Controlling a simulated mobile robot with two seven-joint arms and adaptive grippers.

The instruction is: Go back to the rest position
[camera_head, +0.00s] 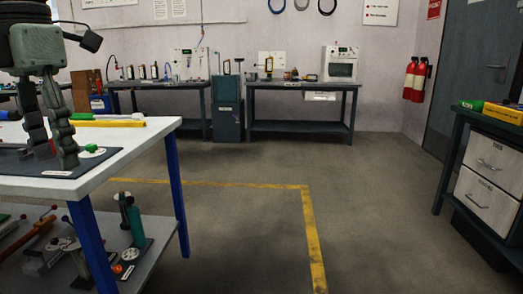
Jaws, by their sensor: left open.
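My left gripper (54,158) comes in at the upper left of the head view. Its two dark fingers point down and are apart, with nothing seen between them. The fingertips are low over a dark mat (30,169) on the white-topped table (120,162); I cannot tell whether they touch it. A small white disc with a green knob (92,150) is just right of the fingers. A yellow bar (112,124) and a green-ended piece (80,116) lie behind it. My right gripper is out of view.
The table's lower shelf holds a teal cylinder (136,225) and a reddish tube (30,238). Blue legs (177,190) stand at the table's corners. The floor (250,230) with yellow lines is clear. A drawer cabinet (489,187) is at right, workbenches (300,86) at the back.

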